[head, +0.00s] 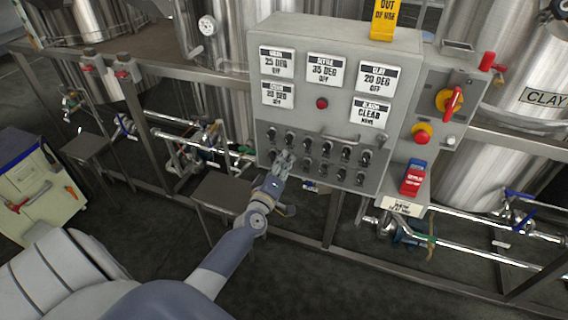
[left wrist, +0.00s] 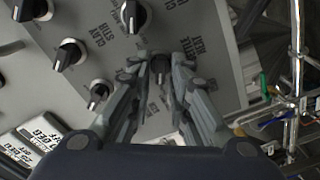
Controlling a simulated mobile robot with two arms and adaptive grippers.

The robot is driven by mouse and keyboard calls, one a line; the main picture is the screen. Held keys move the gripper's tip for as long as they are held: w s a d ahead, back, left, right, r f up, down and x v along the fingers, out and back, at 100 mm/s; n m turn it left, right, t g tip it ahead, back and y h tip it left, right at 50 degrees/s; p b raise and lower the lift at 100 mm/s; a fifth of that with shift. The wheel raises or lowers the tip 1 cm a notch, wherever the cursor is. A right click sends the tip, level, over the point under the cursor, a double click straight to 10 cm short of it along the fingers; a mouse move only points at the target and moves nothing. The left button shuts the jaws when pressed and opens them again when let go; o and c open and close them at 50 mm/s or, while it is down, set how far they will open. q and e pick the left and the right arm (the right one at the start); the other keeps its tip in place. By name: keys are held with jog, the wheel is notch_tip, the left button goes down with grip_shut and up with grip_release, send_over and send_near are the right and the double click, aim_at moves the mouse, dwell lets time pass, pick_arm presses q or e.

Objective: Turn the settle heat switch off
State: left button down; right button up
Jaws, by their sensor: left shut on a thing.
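The grey control panel (head: 320,104) has two rows of black switch knobs on its lower half. A settle display (head: 326,71) seems to read 35 DEG OFF. My left gripper (head: 284,160) is at the left part of the lower row and hides some of it. In the left wrist view, my left gripper (left wrist: 160,66) is shut on a black switch knob (left wrist: 161,68), with a finger on either side. My right gripper is not in view.
A red-and-yellow rotary switch (head: 450,100) and a red button (head: 422,134) sit on the panel's right box. A red-and-blue block (head: 413,177) stands below them. Steel tanks, frame rails and pipes surround the panel; dark floor lies in front.

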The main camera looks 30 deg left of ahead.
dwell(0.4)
pick_arm(q)
jog(key=c, duration=1.7)
grip_release()
jog(key=v, duration=1.2)
jog(key=s+d+f+m+g+h, duration=0.25)
jog(key=s+f, duration=0.25)
jog(key=f, duration=0.6)
jog(key=s+d+f+m+g+h, duration=0.1)
jog(key=s+d+f+m+g, duration=0.25)
jog(key=f, duration=0.75)
jog(key=s+d+f+m+g+h, duration=0.15)
jog(key=s+d+f+m, duration=0.3)
jog(key=f, duration=0.65)
jog(key=s+f+m+g, duration=0.2)
jog(key=s+f, duration=0.3)
jog(key=s, duration=0.4)
jog(key=s+d+f+m+g, duration=0.1)
jog(key=s+f+g, duration=0.3)
jog(key=s, duration=0.5)
jog(key=s+f+m+g, duration=0.3)
jog(key=s+f, duration=0.3)
jog(key=s, duration=0.4)
jog(key=shift+s+d+f+m+y, duration=0.2)
jog(key=shift+d+m+y, duration=0.1)
jog(key=shift+m, duration=0.15)
